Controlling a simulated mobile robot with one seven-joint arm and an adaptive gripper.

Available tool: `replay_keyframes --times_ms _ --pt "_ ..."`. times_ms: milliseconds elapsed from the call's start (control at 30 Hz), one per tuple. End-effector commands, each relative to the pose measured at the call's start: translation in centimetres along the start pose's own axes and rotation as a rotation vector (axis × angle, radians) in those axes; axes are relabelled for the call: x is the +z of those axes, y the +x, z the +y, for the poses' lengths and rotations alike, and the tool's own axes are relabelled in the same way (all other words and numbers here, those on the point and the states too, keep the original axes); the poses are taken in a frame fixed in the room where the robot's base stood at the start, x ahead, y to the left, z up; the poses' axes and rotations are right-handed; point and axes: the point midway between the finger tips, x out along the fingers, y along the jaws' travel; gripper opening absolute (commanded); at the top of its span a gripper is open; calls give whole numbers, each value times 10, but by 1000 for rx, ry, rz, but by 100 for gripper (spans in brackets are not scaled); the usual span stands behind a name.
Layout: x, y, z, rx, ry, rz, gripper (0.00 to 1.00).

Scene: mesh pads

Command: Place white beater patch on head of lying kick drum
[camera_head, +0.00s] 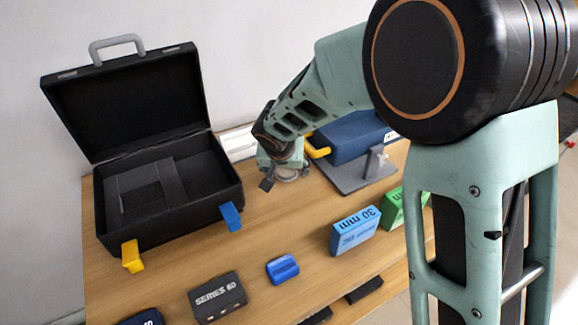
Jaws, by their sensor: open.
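I see no kick drum and no white beater patch in the head view. My gripper (285,178) is at the far side of the wooden table, between the open black case and a dark blue device. It is small and partly hidden by my wrist. Its fingers look spread, and I see nothing held between them. My own arm covers the right part of the view and may hide things behind it.
The wooden table (185,272) carries an open black case (170,225), a dark blue device (350,140) on a grey base, a light blue "30 mm" box (355,232), a green box (397,207), a small blue block (283,269) and a black "SERIES 60" box (217,299).

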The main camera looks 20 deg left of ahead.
Motion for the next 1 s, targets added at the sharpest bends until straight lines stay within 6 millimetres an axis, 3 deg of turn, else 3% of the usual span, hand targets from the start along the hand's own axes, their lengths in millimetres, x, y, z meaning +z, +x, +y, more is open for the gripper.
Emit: replay_keyframes --times_ms 100,300,600,1000 --pt "-19 9 1 1 5 -1 61" --pt "-15 36 0 0 0 -1 61" --pt "-15 38 0 0 0 0 61" --pt "-15 38 0 0 0 0 19"
